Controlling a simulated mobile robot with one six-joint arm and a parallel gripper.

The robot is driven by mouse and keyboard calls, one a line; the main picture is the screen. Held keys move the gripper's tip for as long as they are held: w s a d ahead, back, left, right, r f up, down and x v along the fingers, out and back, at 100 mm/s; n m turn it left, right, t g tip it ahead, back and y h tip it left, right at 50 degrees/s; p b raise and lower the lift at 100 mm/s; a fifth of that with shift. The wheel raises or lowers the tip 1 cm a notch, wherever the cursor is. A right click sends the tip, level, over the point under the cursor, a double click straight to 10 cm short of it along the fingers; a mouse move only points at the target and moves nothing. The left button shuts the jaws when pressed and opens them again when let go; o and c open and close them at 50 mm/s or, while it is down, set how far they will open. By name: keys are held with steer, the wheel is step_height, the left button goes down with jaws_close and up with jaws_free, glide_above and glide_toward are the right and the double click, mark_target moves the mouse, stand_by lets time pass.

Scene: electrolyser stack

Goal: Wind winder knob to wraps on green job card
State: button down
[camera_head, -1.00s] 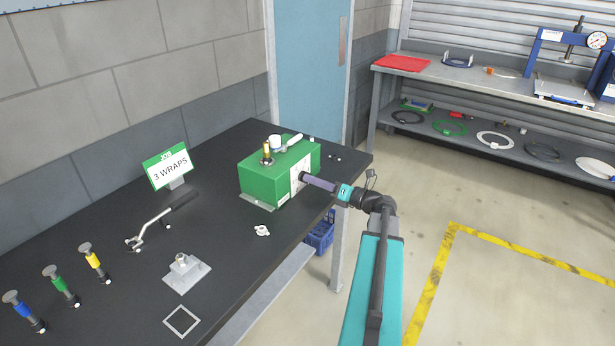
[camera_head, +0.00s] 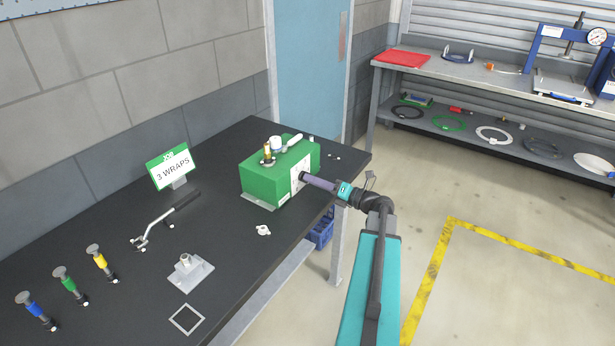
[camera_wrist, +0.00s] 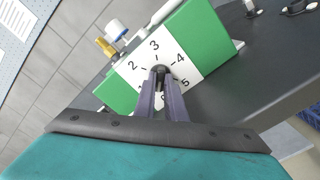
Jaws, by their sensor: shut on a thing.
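The green winder box (camera_head: 265,177) stands on the black bench, and its white numbered dial (camera_head: 300,173) faces my arm. The wrist view shows the dial (camera_wrist: 185,68) close up, with 2, 3, 4 and 5 readable around a dark knob (camera_wrist: 160,71) at its middle. My gripper (camera_head: 306,178) reaches the dial from the right; in the wrist view its fingers (camera_wrist: 160,84) are shut on the knob and hide the lower part of the dial. The knob's pointer cannot be made out. The green-edged job card (camera_head: 171,166) reads "JOB 3 WRAPS" and stands left of the winder.
A crank-like tool (camera_head: 165,222), a metal block on a plate (camera_head: 190,272), a square frame (camera_head: 186,319) and blue, green and yellow-marked plungers (camera_head: 68,284) are on the bench. A blue crate (camera_head: 321,233) is below. Shelving (camera_head: 470,75) stands at the back right.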

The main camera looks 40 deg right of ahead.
steer(key=shift+m+p, duration=0.4)
steer(key=shift+p, duration=0.3)
steer(key=shift+m+p, duration=2.1)
steer(key=shift+p, duration=1.95)
steer(key=shift+a+m, duration=0.1)
steer(key=shift+m, duration=0.4)
steer(key=shift+m, duration=2)
steer(key=c, duration=1.7)
jaws_free()
steer(key=shift+v, duration=3.55)
